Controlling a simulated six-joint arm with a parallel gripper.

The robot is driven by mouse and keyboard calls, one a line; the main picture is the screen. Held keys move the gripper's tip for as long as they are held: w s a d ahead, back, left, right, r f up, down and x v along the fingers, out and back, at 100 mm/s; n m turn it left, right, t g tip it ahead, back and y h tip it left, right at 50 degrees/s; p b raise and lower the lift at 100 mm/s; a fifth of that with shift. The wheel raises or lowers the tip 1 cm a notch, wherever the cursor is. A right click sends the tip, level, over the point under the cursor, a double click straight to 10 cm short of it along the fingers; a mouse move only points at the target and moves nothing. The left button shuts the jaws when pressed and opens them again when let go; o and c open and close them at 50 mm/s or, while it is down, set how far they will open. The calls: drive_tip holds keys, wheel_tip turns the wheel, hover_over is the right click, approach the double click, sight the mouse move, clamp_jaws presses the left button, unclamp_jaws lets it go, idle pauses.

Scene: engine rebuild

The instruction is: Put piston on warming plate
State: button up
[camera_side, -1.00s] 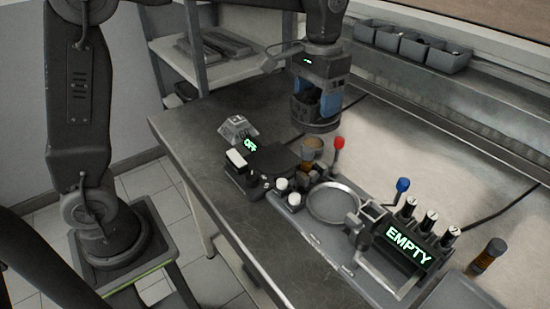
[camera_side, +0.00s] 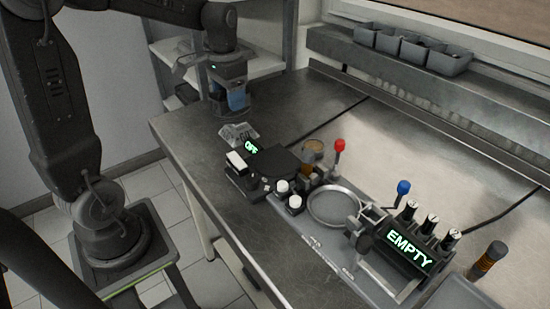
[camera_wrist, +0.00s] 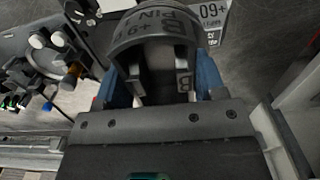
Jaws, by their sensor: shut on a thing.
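My gripper (camera_side: 230,98) has blue fingers and is shut on the piston. It holds the piston (camera_side: 234,110) above the far left end of the bench. In the wrist view, the dark grey piston (camera_wrist: 155,35) with printed lettering sits between the blue fingers of my gripper (camera_wrist: 160,85). The warming plate (camera_side: 279,162) appears to be the black round plate beside a green "OFF" display. It lies nearer the camera and to the right of the piston, with nothing visible on its top.
A grey marked block (camera_side: 239,134) stands just below the piston, also seen in the wrist view (camera_wrist: 214,20). The bench's left front is clear.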

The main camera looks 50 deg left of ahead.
drive_tip(key=w+d+f, duration=0.2)
drive_tip(key=d, duration=0.1)
drive_tip(key=w+d+f, duration=0.2)
drive_tip(key=d, duration=0.1)
drive_tip(key=w+d+f, duration=0.2)
drive_tip(key=d+f, duration=0.1)
drive_tip(key=d, duration=0.1)
drive_tip(key=shift+f, duration=2.05)
drive_tip(key=o, duration=1.2)
drive_tip(key=shift+f, duration=0.15)
wheel_tip(320, 180, up, 12)
drive_tip(key=s+d+r+t, duration=0.1)
drive_tip(key=s+d+t, duration=0.1)
drive_tip(key=s, duration=0.7)
drive_tip(key=s+d+r+t, duration=0.1)
drive_tip(key=s+d+t, duration=0.1)
drive_tip(key=s, duration=0.8)
drive_tip(key=shift+s+d+r+t, duration=0.25)
drive_tip(key=shift+d+r+t, duration=0.15)
drive_tip(key=shift+t, duration=0.4)
